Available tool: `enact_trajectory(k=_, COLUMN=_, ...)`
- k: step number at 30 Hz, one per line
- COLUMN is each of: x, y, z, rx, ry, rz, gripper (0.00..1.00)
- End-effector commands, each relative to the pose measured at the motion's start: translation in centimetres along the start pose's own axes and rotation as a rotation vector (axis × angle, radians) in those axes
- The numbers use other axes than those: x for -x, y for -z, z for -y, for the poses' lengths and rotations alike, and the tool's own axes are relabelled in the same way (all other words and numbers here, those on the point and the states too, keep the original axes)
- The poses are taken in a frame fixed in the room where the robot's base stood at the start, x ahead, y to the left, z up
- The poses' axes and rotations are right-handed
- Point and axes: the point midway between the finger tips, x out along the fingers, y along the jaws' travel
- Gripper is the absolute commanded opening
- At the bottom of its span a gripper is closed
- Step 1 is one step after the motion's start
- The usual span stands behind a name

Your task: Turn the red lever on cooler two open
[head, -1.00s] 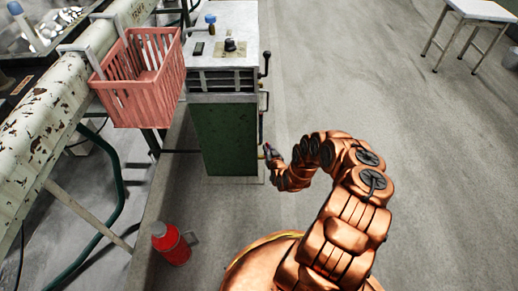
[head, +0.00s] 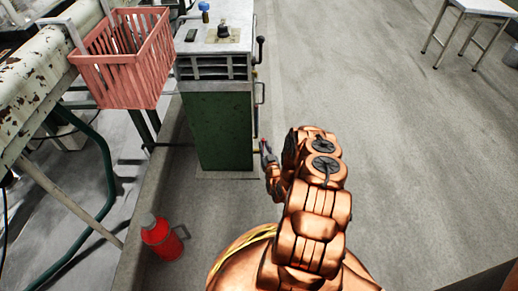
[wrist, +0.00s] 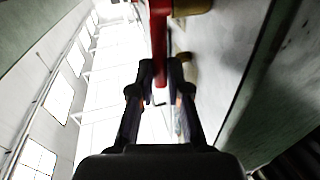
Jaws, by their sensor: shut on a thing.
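The cooler is a green cabinet (head: 218,130) with a pale top, in the upper middle of the head view; no number is readable on it. My gripper (head: 265,147) is low at the cabinet's right side. In the wrist view the red lever (wrist: 158,35) comes down from the top as a narrow bar. Its lower end lies between the fingertips of my gripper (wrist: 160,72), which are shut on it. In the head view the lever is mostly hidden and shows as a small red spot at the fingers.
Black handles (head: 260,48) stick out from the cabinet's right side above my gripper. A pink basket (head: 125,70) hangs left of the cabinet. A red flask (head: 160,238) stands on the floor at lower left. A white table (head: 480,8) is far right. The floor between is clear.

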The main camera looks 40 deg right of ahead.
Motion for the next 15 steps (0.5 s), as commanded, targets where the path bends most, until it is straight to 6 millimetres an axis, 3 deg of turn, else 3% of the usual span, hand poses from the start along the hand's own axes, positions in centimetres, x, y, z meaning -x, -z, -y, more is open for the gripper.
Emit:
enact_trajectory(k=11, x=-0.02, y=-0.03, z=0.40, rx=0.000, ry=0.009, rz=-0.003, gripper=0.00)
enact_trajectory(k=12, x=-0.02, y=-0.03, z=0.40, rx=0.000, ry=0.009, rz=-0.003, gripper=0.17)
enact_trajectory(k=15, x=-0.01, y=-0.03, z=0.37, rx=0.000, ry=0.008, rz=-0.003, gripper=0.28)
